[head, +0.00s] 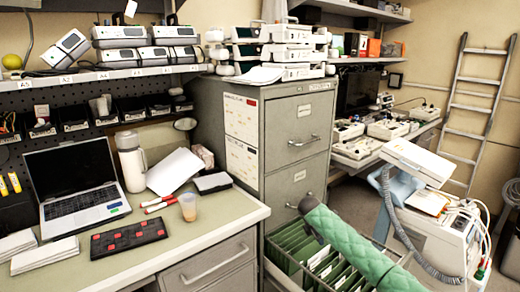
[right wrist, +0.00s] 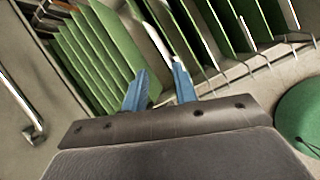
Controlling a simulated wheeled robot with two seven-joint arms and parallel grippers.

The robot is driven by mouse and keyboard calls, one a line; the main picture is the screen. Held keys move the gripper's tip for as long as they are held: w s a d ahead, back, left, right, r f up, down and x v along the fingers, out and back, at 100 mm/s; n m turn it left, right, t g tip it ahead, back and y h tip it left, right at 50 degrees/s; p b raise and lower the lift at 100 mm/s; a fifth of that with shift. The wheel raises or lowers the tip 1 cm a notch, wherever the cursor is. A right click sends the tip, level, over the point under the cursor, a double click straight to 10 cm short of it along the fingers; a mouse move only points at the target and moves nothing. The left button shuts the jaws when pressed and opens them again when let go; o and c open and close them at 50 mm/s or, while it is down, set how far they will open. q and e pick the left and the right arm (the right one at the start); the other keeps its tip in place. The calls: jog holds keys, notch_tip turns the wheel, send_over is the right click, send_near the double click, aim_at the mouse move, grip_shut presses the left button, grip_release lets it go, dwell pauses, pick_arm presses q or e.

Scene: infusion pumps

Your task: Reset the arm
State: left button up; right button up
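My right gripper (right wrist: 158,78) shows in the right wrist view, with two blue fingers apart and a gap between them. It points toward an open file drawer of green hanging folders (right wrist: 85,50), and nothing is clearly held between the fingers. A white edge lies close to the right fingertip; I cannot tell whether they touch. In the head view the same open drawer is at the bottom, with green folders (head: 296,246) and white papers in it.
A grey filing cabinet (head: 240,150) stands behind. At left, a desk holds a laptop (head: 75,185), a flask (head: 131,160) and a cup (head: 188,207). A cart with a hose (head: 392,215) stands right.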

jog(key=s+a+r+m+t+y, duration=0.1)
jog(key=a+r+m+t, duration=0.1)
jog(key=a+r+m, duration=0.5)
jog(key=s+a+r+m+t, duration=0.1)
jog(key=a+r+m+t, duration=0.15)
jog(key=r, duration=0.75)
jog(key=s+a+r+m+t+y, duration=0.1)
jog(key=s+a+r+m, duration=0.15)
jog(key=s, duration=0.25)
jog(key=s+a+r+m+t+y, duration=0.1)
jog(key=s+a+r+y, duration=0.1)
jog(key=s+a, duration=0.3)
pick_arm(q)
jog(key=shift+s+a+r+p, duration=0.25)
jog(key=shift+a+r+p, duration=0.25)
jog(key=shift+r, duration=0.25)
pick_arm(e)
jog(key=s+d+f+m+g, duration=0.1)
jog(key=s+f+m+g, duration=0.1)
jog(key=s+f, duration=0.7)
jog(key=s+d+f+m+g+y, duration=0.1)
jog(key=s+f, duration=0.9)
jog(key=s, duration=1.6)
jog(key=s+d+f+m+g, duration=0.2)
jog(key=s+f, duration=0.7)
jog(key=s, duration=0.8)
jog(key=shift+s+d+f+m+g, duration=0.4)
jog(key=shift+d+g, duration=0.05)
jog(key=shift+g, duration=0.6)
